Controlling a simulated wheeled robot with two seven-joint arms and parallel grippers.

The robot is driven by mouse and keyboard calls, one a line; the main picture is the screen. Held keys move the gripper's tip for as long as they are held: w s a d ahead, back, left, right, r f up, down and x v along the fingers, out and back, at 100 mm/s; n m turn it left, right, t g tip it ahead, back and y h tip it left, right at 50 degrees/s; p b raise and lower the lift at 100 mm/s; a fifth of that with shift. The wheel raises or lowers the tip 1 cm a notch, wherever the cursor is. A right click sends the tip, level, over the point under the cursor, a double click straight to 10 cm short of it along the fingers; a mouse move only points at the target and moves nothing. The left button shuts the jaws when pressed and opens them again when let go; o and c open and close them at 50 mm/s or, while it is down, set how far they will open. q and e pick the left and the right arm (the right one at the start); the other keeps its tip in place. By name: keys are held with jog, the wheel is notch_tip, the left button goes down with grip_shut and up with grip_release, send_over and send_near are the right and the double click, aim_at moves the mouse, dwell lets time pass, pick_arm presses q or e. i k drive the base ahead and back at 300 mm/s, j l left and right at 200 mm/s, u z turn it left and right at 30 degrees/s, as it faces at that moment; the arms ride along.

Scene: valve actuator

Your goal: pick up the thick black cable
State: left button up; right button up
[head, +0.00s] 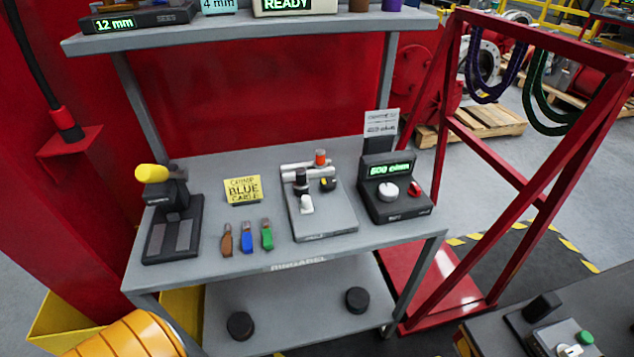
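A thick black cable (36,62) hangs at the upper left, in front of the red panel. It runs down from the top edge of the head view, and its upper part is out of view. Its lower end has a red collar and a dark plug (67,126) that meets a red bracket (70,141). I cannot tell whether the plug is fixed in the bracket or just rests there. Neither of my grippers is in view.
A grey workbench (335,252) holds a yellow-handled tool (172,213), small coloured cable pieces (246,240), a fixture (318,205) and a meter (393,188). A red frame (514,178) with hanging purple and green cables stands right. A yellow-orange ribbed object (128,336) is at the lower left.

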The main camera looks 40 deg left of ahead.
aim_at(301, 182)
jog(key=j+u, duration=0.15)
jog(key=u, duration=1)
